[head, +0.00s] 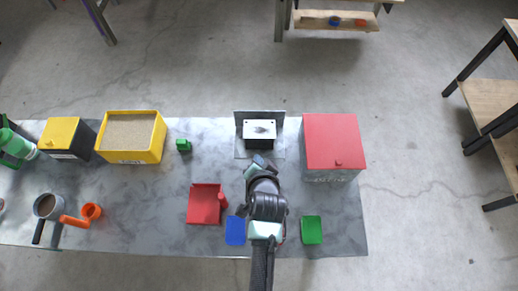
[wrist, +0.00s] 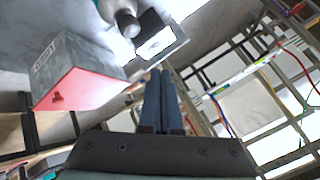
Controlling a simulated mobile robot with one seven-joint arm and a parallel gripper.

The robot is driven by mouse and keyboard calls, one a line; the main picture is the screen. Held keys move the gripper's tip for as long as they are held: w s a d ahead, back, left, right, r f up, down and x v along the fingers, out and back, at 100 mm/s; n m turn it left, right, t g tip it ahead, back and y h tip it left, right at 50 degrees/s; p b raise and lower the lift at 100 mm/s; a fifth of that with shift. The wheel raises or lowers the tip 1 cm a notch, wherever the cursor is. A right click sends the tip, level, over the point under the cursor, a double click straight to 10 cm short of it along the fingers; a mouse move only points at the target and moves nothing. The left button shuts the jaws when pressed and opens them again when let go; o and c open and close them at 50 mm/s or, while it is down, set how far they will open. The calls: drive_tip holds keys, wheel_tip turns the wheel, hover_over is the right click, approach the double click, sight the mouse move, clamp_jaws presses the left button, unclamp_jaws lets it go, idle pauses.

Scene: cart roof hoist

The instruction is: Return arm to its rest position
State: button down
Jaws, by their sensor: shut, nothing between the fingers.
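My arm reaches in from the bottom middle of the head view, above the grey marbled table (head: 140,200). In the wrist view my gripper (wrist: 164,75) has its two blue-grey fingers together with nothing between them. Its fingers are hard to make out in the head view, where the arm's own links cover part of the table. A grey box with a red lid (head: 332,140) stands right of the arm; it also shows in the wrist view (wrist: 85,78), left of the fingers and apart from them.
A white-topped block (head: 259,129) sits by a dark upright plate behind my arm. Nearby are a red tray (head: 203,205), a blue pad (head: 235,230) and a green pad (head: 312,229). A yellow sand bin (head: 130,137) and a yellow-lidded box (head: 59,134) stand left.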

drive_tip(key=w+d+r+n+t+b, duration=0.15)
drive_tip(key=w+r+t+b, duration=0.35)
drive_tip(key=r, duration=0.7)
drive_tip(key=w+r+n+t+b, duration=0.2)
drive_tip(key=w+r, duration=0.4)
drive_tip(key=r, duration=0.7)
drive_tip(key=s+a+r+n+t+b, duration=0.1)
drive_tip(key=s+r+n+t+b, duration=0.2)
drive_tip(key=r, duration=0.9)
drive_tip(key=s+r+t+b, duration=0.2)
drive_tip(key=s+r+t, duration=0.2)
drive_tip(key=r, duration=0.7)
drive_tip(key=s+r+n+t+h+b, duration=0.1)
drive_tip(key=s+r+t, duration=0.3)
drive_tip(key=s+r, duration=0.5)
drive_tip(key=shift+s+r+b, duration=0.3)
drive_tip(key=shift+s+b, duration=0.25)
drive_tip(key=shift+a, duration=0.15)
